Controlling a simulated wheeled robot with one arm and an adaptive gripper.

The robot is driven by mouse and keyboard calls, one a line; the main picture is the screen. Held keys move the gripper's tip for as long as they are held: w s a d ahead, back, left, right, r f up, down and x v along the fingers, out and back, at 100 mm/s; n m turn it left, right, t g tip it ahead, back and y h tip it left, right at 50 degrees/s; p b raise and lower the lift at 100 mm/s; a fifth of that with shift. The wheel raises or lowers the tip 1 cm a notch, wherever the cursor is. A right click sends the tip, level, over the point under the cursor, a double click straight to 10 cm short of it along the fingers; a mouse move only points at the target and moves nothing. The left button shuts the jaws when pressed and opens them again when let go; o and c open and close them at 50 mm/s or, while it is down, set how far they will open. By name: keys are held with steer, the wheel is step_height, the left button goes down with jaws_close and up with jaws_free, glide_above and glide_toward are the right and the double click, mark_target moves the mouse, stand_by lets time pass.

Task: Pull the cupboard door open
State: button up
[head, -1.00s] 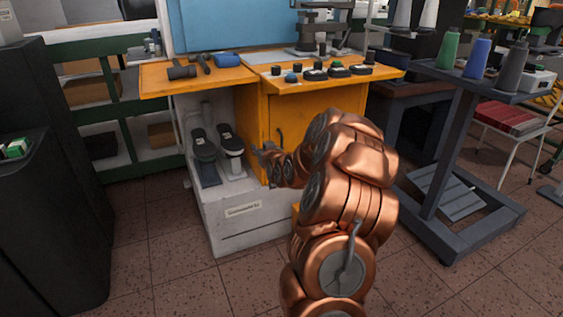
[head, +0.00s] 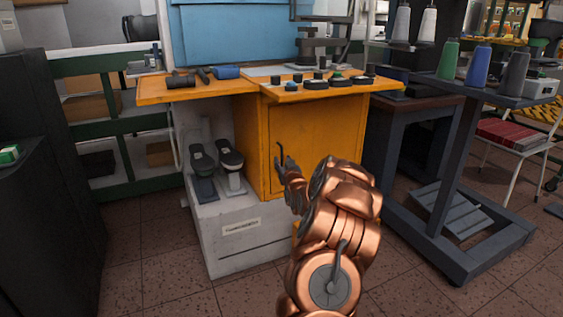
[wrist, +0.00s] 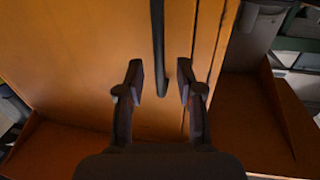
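The yellow-orange cupboard door (head: 318,140) is in the middle of the head view, below the worktop, and looks shut. Its dark upright handle (head: 280,153) is near the door's left edge. In the wrist view the handle (wrist: 158,45) runs down from the top edge to a point between my fingers. My gripper (wrist: 160,78) is open, with one finger on each side of the handle's lower end. I cannot tell how deep the handle sits between them. In the head view my gripper (head: 283,166) is small and partly hidden by my copper arm, close to the handle.
Yellow worktops (head: 200,88) with tools and dark knobs jut out above the door. Two dark pedals (head: 230,158) stand left of the cupboard. A dark grey stand (head: 440,170) with thread cones is at the right. Tiled floor (head: 150,245) is clear in front.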

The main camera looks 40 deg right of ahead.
mark_target(282, 159)
steer(key=shift+b+x, duration=0.4)
steer(key=shift+x, duration=1.1)
jaws_close()
